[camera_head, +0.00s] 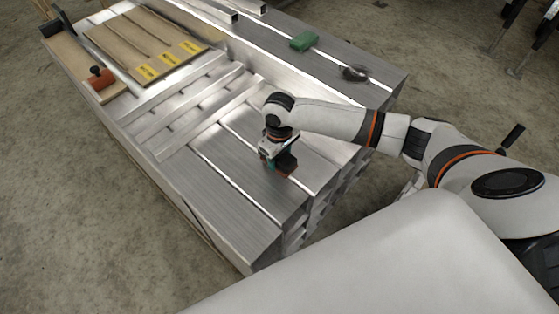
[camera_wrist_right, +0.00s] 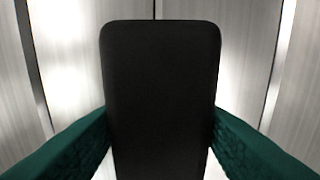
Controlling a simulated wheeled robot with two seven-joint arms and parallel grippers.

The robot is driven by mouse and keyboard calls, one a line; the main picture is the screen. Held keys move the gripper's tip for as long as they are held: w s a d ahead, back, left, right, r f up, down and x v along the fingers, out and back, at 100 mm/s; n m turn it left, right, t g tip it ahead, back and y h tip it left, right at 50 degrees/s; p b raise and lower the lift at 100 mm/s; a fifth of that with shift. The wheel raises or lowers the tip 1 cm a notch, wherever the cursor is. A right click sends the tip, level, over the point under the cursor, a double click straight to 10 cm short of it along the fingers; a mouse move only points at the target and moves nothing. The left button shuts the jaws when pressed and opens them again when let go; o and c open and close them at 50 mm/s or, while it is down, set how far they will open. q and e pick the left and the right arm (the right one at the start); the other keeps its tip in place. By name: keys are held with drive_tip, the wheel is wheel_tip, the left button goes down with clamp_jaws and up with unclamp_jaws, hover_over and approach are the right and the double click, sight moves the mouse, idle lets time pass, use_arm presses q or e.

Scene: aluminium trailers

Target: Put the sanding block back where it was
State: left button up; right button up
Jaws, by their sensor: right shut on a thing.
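My right gripper (camera_head: 276,163) is over the near part of the stacked aluminium, pointing down. In the right wrist view its two green fingers are shut on the sides of a dark, round-cornered block, which I take to be the sanding block (camera_wrist_right: 160,95). In the head view the block is small and mostly hidden by the gripper. Whether it touches the metal below is hard to tell. My left gripper is not in view.
The aluminium stack (camera_head: 215,185) has bare ridged tops around the gripper. A green block (camera_head: 303,40) and a dark round item (camera_head: 355,73) lie on its far side. Boards with yellow labels (camera_head: 165,60) and an orange-and-black tool (camera_head: 101,77) are at the upper left.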

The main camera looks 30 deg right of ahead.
wheel_tip(320, 180, down, 2)
drive_tip(key=o, duration=0.9)
drive_tip(key=shift+f, duration=0.1)
drive_tip(key=shift+o, duration=0.2)
wheel_tip(320, 180, up, 12)
drive_tip(key=shift+r+p, duration=0.2)
drive_tip(key=shift+p, duration=0.55)
